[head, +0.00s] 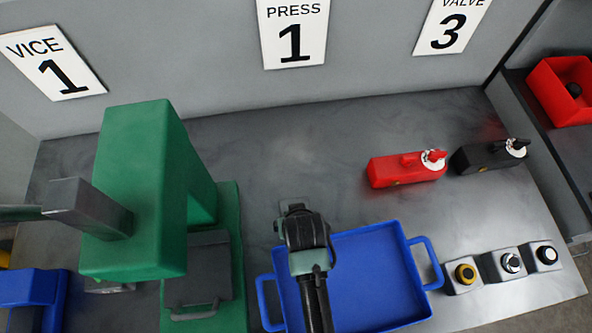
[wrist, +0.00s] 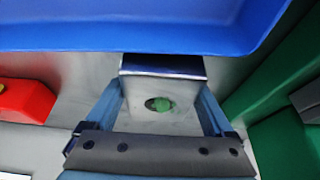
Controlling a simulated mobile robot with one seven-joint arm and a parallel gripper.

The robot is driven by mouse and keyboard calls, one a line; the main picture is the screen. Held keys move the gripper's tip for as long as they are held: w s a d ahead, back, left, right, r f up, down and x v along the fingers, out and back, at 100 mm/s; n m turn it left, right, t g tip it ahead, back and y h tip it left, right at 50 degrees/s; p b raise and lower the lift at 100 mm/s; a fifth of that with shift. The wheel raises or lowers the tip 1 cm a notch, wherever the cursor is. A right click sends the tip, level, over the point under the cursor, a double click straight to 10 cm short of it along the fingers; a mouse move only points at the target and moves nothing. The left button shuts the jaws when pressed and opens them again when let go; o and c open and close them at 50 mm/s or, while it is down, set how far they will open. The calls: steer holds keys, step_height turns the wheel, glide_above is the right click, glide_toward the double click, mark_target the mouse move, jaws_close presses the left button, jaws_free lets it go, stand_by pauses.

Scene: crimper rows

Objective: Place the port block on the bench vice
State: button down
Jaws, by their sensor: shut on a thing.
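The port block (wrist: 182,120) is a grey metal block with a round hole that shows green inside. In the wrist view it sits between the two fingers of my gripper (wrist: 163,95), which is shut on it. In the head view my gripper (head: 298,214) is over the bench at the back edge of the blue tray, right of the green machine. A little grey of the block (head: 286,205) shows beside it; the rest is hidden. A "VICE 1" sign (head: 54,64) hangs on the wall at the left.
The green machine (head: 150,180) stands tall at the left. The blue tray (head: 390,270) is empty where visible. The bench is clear behind my gripper.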

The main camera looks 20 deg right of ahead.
steer(key=shift+w, duration=0.15)
jaws_free()
steer(key=shift+f, duration=0.15)
steer(key=v, duration=1.2)
steer(key=shift+s, duration=0.2)
